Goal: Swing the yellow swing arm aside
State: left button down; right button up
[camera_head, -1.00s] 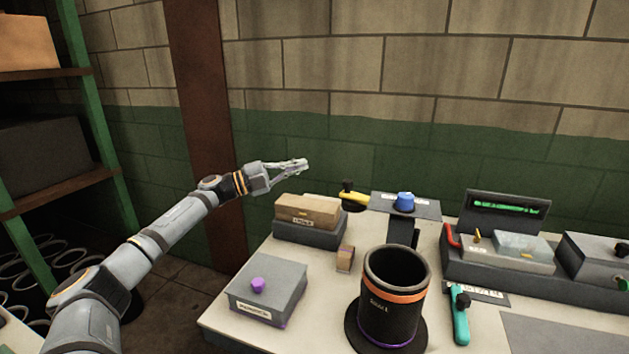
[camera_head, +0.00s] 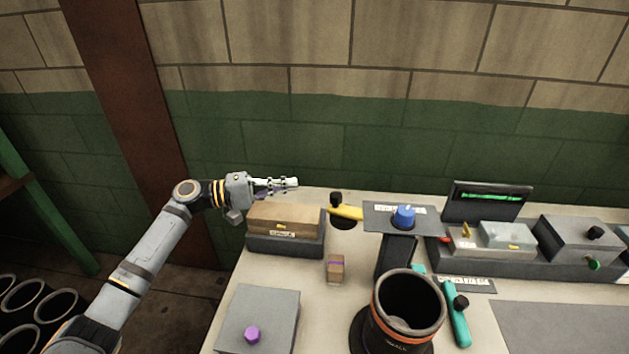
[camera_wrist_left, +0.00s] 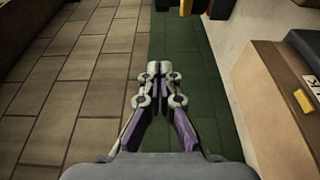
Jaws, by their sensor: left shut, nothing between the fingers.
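The yellow swing arm (camera_head: 345,212) lies at the back of the bench in the head view, with a black knob (camera_head: 336,198) at its left end. Its right end reaches the dark plate with the blue knob (camera_head: 404,216). My left gripper (camera_head: 294,183) is shut and empty. It is above the back of the cardboard box, left of the swing arm and apart from it. In the left wrist view, the closed fingers (camera_wrist_left: 158,70) point along the green wall. A small yellow piece (camera_wrist_left: 203,5) at the top edge may be the swing arm. My right gripper is not in view.
A cardboard box (camera_head: 285,217) on a dark base stands just below the left gripper. A small brown block (camera_head: 335,268), a black cylinder with an orange band (camera_head: 405,306) and a grey box with a purple knob (camera_head: 262,306) stand nearer. The wall (camera_head: 300,140) is close behind.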

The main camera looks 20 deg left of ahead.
pick_arm(q)
jog(key=p+x, duration=0.4)
jog(key=x, duration=0.6)
jog(key=s+p, duration=0.1)
jog(key=s, duration=0.1)
jog(key=s+p, duration=0.1)
jog(key=s, duration=0.1)
jog(key=shift+d, duration=0.4)
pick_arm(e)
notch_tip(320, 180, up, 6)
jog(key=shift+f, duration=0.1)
pick_arm(q)
jog(key=shift+w, duration=0.15)
jog(key=shift+f, duration=0.1)
jog(key=s+v, duration=0.1)
jog(key=v, duration=1.2)
jog(key=shift+s+d+b, duration=0.2)
jog(key=shift+d+b, duration=0.1)
jog(key=shift+d, duration=0.1)
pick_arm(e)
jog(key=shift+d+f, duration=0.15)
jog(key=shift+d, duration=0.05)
